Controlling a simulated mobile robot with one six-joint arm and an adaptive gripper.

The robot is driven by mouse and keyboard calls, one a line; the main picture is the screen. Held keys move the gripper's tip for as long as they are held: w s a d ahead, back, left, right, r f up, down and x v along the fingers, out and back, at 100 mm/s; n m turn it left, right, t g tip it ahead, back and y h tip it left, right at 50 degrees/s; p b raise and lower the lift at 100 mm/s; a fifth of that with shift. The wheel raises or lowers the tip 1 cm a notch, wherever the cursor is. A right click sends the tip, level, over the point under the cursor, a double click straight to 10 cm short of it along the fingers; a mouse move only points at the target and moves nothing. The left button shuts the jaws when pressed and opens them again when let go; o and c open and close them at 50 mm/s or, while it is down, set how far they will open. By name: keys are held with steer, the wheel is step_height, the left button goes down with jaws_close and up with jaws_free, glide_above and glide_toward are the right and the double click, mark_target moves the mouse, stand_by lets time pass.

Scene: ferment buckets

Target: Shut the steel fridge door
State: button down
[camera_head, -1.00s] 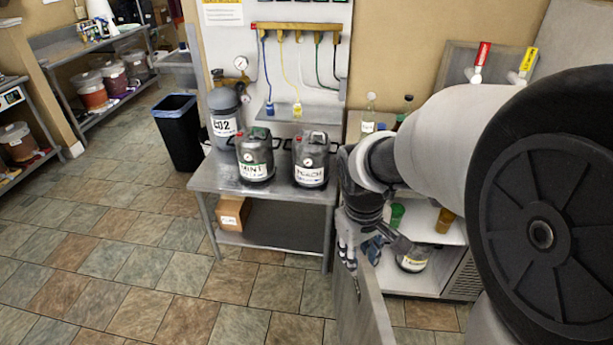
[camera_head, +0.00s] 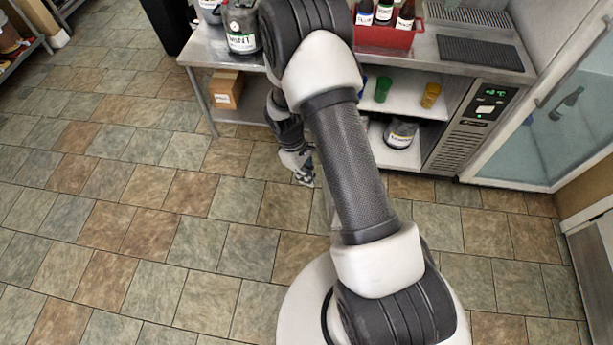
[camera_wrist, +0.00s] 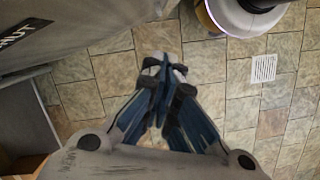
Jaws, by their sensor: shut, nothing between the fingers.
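The steel fridge (camera_head: 462,148) stands under the counter at the upper right, and its compartment is open to view. A grey panel (camera_wrist: 90,22) with a partly cut-off black label fills the upper left of the wrist view; it looks like the fridge door's face. In the head view the door is mostly hidden behind my arm, so I cannot tell its exact angle. My gripper (camera_head: 304,178) hangs low in front of the fridge's left side. It also shows in the wrist view (camera_wrist: 162,68), fingers together and empty. I see no clear contact with the panel.
A steel table (camera_head: 200,55) with a cardboard box (camera_head: 226,90) stands left. A glass-doored cabinet (camera_head: 545,120) stands right. The tiled floor at left is clear.

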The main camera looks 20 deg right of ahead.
steer(key=s+d+f+b, duration=0.2)
steer(key=s+d+f, duration=0.1)
steer(key=f, duration=0.3)
steer(key=shift+s+b, duration=0.35)
steer(key=shift+s, duration=0.4)
steer(key=shift+d, duration=0.2)
